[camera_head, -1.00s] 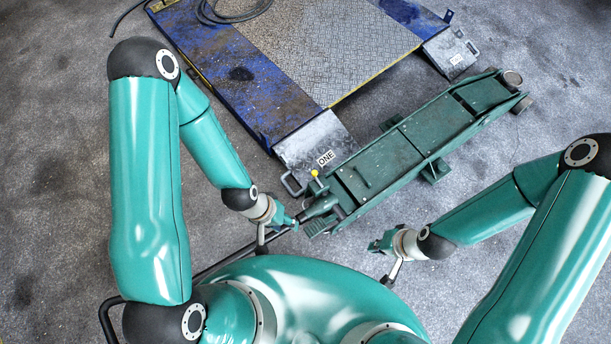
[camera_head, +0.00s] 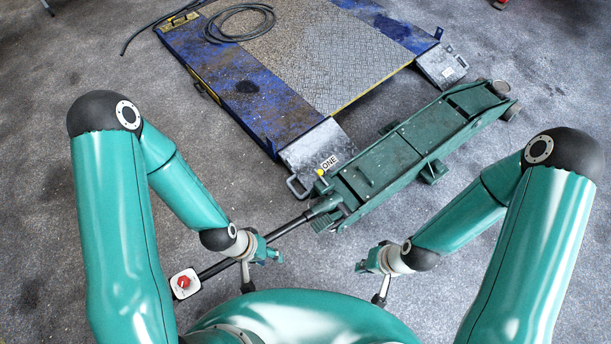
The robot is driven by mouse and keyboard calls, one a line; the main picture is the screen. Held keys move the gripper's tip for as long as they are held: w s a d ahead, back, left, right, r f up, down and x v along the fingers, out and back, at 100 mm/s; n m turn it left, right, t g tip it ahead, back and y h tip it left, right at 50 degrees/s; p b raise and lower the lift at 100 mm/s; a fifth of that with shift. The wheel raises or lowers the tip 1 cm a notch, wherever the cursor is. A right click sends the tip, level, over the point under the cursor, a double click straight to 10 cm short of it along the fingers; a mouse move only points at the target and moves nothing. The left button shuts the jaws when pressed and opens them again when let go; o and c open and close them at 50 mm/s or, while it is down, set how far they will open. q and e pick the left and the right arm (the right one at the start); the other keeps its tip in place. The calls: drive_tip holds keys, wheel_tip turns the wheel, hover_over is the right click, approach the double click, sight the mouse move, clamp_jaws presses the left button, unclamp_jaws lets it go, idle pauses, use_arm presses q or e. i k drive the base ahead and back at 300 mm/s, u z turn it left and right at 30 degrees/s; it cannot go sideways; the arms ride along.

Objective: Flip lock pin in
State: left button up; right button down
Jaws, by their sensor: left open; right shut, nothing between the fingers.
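The green trolley jack (camera_head: 405,152) lies diagonally on the floor right of centre. Its black handle (camera_head: 285,229) runs from the near end of the jack down to the left. A small yellow knob (camera_head: 320,172) shows at the jack's near end, beside the ramp plate. I cannot make out which part is the lock pin. My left gripper (camera_head: 274,256) is open and empty, close to the handle; I cannot tell whether it touches it. My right gripper (camera_head: 362,267) is shut and empty, below the jack's near end and apart from it.
A blue lift platform (camera_head: 262,107) with a textured grey top fills the upper middle, with a coiled black hose (camera_head: 240,38) on it. A ramp plate (camera_head: 306,152) labelled ONE lies left of the jack. Bare grey floor (camera_head: 530,80) is clear at right.

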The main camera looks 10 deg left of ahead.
sight(319, 173)
drive_tip(key=u, duration=0.2)
drive_tip(key=k, duration=0.7)
drive_tip(key=z, duration=0.55)
drive_tip(key=i, duration=1.2)
drive_tip(key=z, duration=0.35)
